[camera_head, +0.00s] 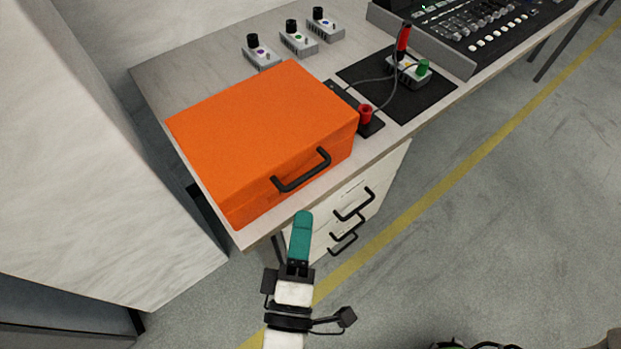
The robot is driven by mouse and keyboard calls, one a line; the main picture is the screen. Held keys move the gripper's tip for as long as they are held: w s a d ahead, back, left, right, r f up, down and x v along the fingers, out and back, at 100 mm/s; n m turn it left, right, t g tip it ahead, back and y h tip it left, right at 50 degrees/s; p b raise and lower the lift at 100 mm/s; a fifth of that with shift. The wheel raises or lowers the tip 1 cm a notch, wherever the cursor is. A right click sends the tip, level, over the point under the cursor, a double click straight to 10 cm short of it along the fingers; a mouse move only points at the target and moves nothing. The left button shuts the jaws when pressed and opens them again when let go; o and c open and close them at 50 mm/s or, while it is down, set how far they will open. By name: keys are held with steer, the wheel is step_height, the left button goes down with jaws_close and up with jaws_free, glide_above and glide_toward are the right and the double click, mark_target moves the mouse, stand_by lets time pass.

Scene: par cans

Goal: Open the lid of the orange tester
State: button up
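The orange tester (255,125) is a box with its lid closed, on the left part of the table near its front edge. A black handle (302,171) sticks out from its front side, toward me. My gripper (303,214) has teal fingers and is in front of the table edge, below the handle in the picture and apart from it. From this angle only one finger shape shows, so I cannot see any gap between the fingers. Nothing shows held in it.
Small grey boxes with black knobs (299,39) stand behind the tester on the table (160,82). A black mat (385,98) with a wired device (408,72) and a red plug (366,113) lies to the right. A mixing console (480,22) is beyond. Drawers (365,200) with black handles are below.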

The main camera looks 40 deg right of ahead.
steer(key=x, duration=0.8)
steer(key=shift+w+d+p, duration=0.25)
steer(key=shift+d+p, duration=0.05)
steer(key=shift+p, duration=0.15)
jaws_close()
